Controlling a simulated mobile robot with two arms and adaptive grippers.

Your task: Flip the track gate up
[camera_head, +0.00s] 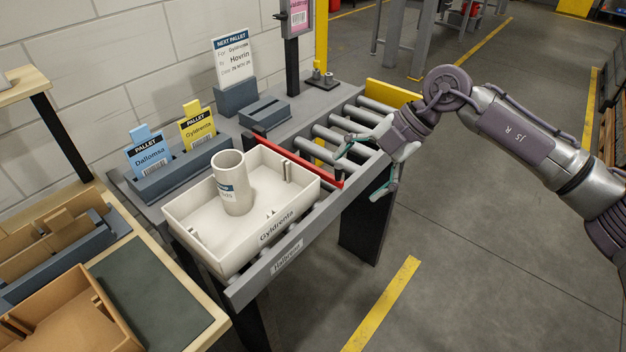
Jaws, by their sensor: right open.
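The track gate (297,158) is a thin red bar. It lies low across the roller track (325,135), just behind the white tray (187,229), with its right end near the track's front rail. My right gripper (359,174) reaches in from the right at that end of the bar. Its fingers are spread, one over the rollers and one outside the front rail. They hold nothing, and I cannot tell whether a finger touches the bar. My left gripper is not in view.
The tray, labelled Gyldrenta, holds a white can (232,184). A card holder (184,168) with blue and yellow pallet cards stands behind it. A yellow end plate (393,94) closes the far track end. The rollers beyond the bar are empty; open floor lies to the right.

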